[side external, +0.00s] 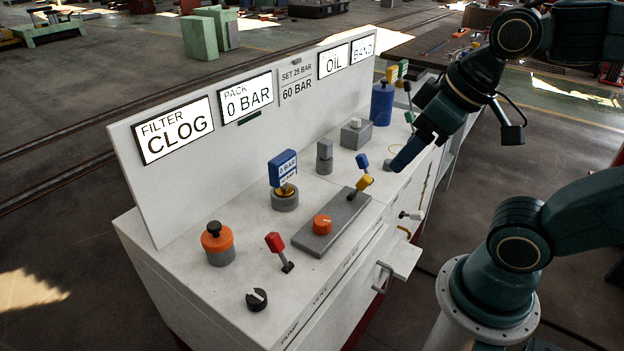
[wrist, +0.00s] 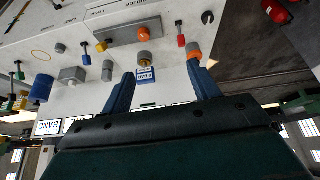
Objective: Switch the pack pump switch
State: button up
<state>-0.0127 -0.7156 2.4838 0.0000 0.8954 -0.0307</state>
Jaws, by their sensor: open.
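A black rotary knob (side external: 257,299) with a pale pointer mark sits at the near left corner of the white console top. The front-edge label closest to it appears to read PUMP, so it looks like the pack pump switch. It also shows in the wrist view (wrist: 207,17) at the upper right. The pack display (side external: 246,99) reads 0 BAR. My gripper (side external: 405,158) is over the far right part of the console, well away from the knob. In the wrist view its two blue fingers (wrist: 162,68) are spread apart with nothing held between them.
A red-handled lever (side external: 275,243), an orange-and-black button (side external: 217,240), a blue gauge (side external: 284,170) and a grey plate with an orange knob (side external: 322,225) stand near the black knob. A blue cylinder (side external: 382,103) stands at the far end. The upright display panel (side external: 190,88) borders the back.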

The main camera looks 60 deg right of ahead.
jog(key=w+a+f+n+g, duration=0.1)
jog(key=w+a+n+g, duration=0.15)
jog(key=w+n, duration=0.35)
jog(key=n+g, duration=0.3)
jog(key=n, duration=0.9)
send_over(256, 296)
notch_tip(256, 296, down, 18)
jog(key=shift+f, duration=0.15)
jog(key=shift+f, duration=0.15)
jog(key=shift+f, duration=6.75)
jog(key=shift+c, duration=0.2)
jog(key=c, duration=0.9)
